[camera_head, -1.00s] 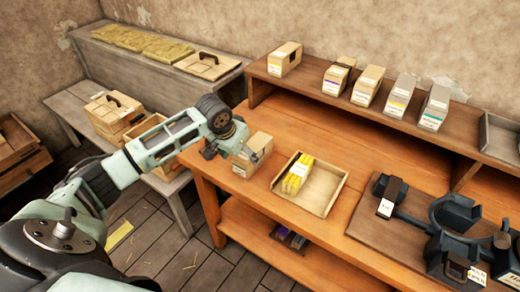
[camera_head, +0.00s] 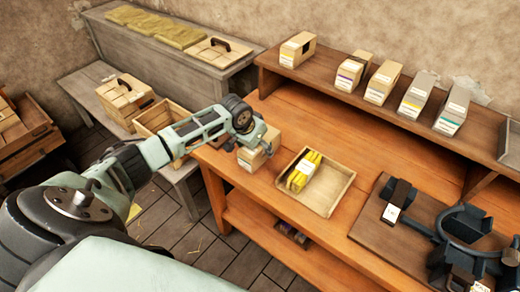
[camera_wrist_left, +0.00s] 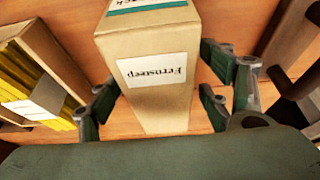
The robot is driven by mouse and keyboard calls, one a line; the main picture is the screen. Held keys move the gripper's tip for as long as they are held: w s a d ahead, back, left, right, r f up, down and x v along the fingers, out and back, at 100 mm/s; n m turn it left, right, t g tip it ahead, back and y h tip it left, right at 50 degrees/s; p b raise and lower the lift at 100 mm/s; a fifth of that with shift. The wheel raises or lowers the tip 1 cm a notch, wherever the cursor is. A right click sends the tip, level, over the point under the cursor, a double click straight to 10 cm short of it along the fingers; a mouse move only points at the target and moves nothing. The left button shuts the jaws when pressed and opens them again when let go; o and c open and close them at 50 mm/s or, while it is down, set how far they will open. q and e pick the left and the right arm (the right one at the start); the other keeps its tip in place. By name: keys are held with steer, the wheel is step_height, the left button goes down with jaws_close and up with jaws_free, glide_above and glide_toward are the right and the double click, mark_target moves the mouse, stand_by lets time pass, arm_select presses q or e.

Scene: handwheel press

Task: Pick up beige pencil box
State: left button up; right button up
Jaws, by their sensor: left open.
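A beige pencil box (camera_head: 250,160) stands upright at the left end of the orange-brown workbench, partly hidden by my left gripper (camera_head: 256,143). In the left wrist view the box (camera_wrist_left: 150,110) shows a white label and a teal stripe. There my left gripper (camera_wrist_left: 155,98) is open, with its fingers on either side of the box. A gap shows on the left; on the right the fingers are very close, and I cannot tell if they touch. My right gripper is in neither view.
Right of the box a shallow wooden tray (camera_head: 333,199) holds yellow pencils (camera_head: 303,170). Several similar boxes stand on the raised shelf (camera_head: 400,108) behind. A dark metal fixture (camera_head: 465,225) sits at the right. Bare bench top lies behind the tray.

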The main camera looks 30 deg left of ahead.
arm_select(q)
steer(key=shift+w+f, duration=0.2)
steer(key=shift+f, duration=0.5)
steer(key=shift+d, duration=0.1)
steer(key=c, duration=1.1)
steer(key=shift+r, duration=0.1)
steer(key=c, duration=0.3)
steer(key=shift+w+r, duration=0.1)
